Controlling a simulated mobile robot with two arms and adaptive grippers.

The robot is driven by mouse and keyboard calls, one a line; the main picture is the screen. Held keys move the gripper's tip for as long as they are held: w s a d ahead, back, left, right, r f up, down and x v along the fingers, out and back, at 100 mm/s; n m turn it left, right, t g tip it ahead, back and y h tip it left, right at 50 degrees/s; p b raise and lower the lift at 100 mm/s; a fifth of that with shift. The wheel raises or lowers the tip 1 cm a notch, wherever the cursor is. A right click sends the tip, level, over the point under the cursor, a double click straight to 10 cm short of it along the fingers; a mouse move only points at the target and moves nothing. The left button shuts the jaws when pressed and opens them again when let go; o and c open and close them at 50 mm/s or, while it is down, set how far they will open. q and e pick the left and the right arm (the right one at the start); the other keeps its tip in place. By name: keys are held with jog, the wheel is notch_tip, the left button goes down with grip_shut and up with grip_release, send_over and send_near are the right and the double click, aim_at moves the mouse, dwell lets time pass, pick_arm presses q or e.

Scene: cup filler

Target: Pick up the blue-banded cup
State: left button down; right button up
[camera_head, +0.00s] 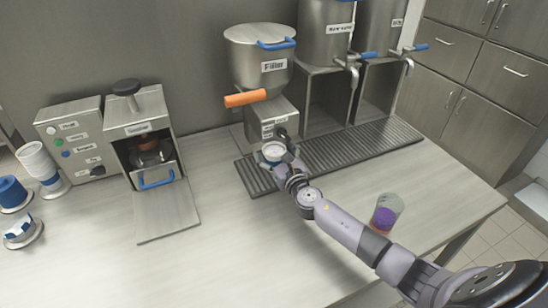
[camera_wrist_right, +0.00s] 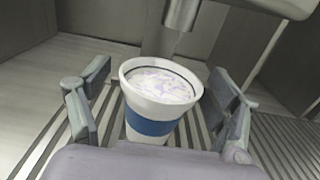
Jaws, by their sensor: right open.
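The blue-banded cup (camera_wrist_right: 152,127) is white with a wide blue band and stands upright between my right gripper's fingers (camera_wrist_right: 160,98) in the right wrist view. It is filled near the rim with a pale, speckled content. The fingers are open, one on each side of the cup, with a gap visible on each side. In the head view the cup (camera_head: 271,149) is small beside the filler, at the end of my right gripper (camera_head: 279,156), which partly hides it. My left gripper is not in view.
The filler (camera_head: 258,60) with its orange handle (camera_head: 245,98) rises just behind the cup. A ribbed drip grate (camera_head: 340,150) runs along the counter. A purple-filled clear cup (camera_head: 386,213) stands near my right forearm. Stacked cups (camera_head: 38,165) and lids (camera_head: 20,228) are far left.

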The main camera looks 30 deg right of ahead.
jog(key=shift+s, duration=0.1)
jog(key=shift+c, duration=0.3)
jog(key=c, duration=1.2)
jog(key=shift+c, duration=1.1)
jog(key=shift+r, duration=0.15)
